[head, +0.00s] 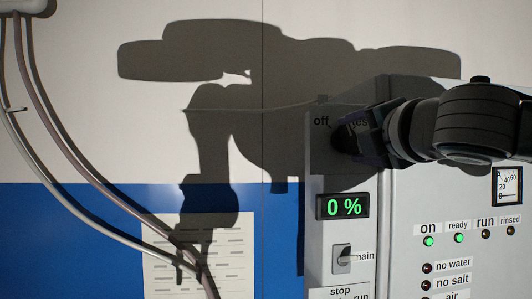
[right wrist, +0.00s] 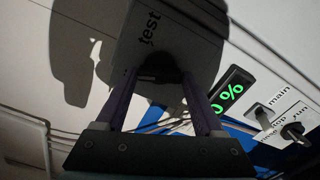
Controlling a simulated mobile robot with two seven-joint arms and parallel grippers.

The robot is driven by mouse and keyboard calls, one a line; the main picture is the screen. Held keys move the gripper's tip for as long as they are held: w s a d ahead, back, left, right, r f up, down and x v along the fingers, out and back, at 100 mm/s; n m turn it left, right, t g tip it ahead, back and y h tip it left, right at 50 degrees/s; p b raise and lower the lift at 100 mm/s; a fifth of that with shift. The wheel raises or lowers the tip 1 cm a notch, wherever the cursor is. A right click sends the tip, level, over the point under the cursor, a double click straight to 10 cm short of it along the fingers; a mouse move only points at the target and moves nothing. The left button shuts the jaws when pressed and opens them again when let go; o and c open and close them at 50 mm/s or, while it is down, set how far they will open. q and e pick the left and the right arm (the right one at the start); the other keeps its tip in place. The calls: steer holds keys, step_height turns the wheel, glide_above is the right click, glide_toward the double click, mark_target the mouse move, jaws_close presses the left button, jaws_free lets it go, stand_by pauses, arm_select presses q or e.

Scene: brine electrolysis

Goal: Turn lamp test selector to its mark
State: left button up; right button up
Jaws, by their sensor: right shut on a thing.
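The lamp test selector (head: 341,138) is a dark knob at the top of the cabinet's narrow side panel, in shadow. Its label "off" (head: 321,121) shows at its upper left. My right gripper (head: 354,140) reaches in from the right and is shut on the selector. In the right wrist view the dark knob (right wrist: 158,68) sits between the two purple fingers. The knob's exact pointing direction is hidden. My left gripper is not in view.
Below the selector are a green "0 %" display (head: 342,207) and a main switch (head: 342,258). The cabinet front (head: 400,210) carries indicator lamps and a gauge (head: 507,186). Hoses (head: 62,150) hang at the left before a wall with a posted sheet (head: 165,245).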

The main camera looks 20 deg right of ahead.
steer(key=m+b, duration=0.2)
steer(key=m, duration=0.1)
steer(key=shift+f, duration=0.2)
steer(key=m+b, duration=0.2)
steer(key=m, duration=0.1)
steer(key=shift+m, duration=0.3)
steer(key=m+b, duration=0.2)
steer(key=m, duration=0.2)
steer(key=shift+r+m, duration=0.1)
steer(key=shift+m, duration=0.3)
steer(key=shift+m+b, duration=0.3)
steer(key=shift+m, duration=0.6)
steer(key=shift+d+r, duration=0.1)
steer(key=o, duration=1.4)
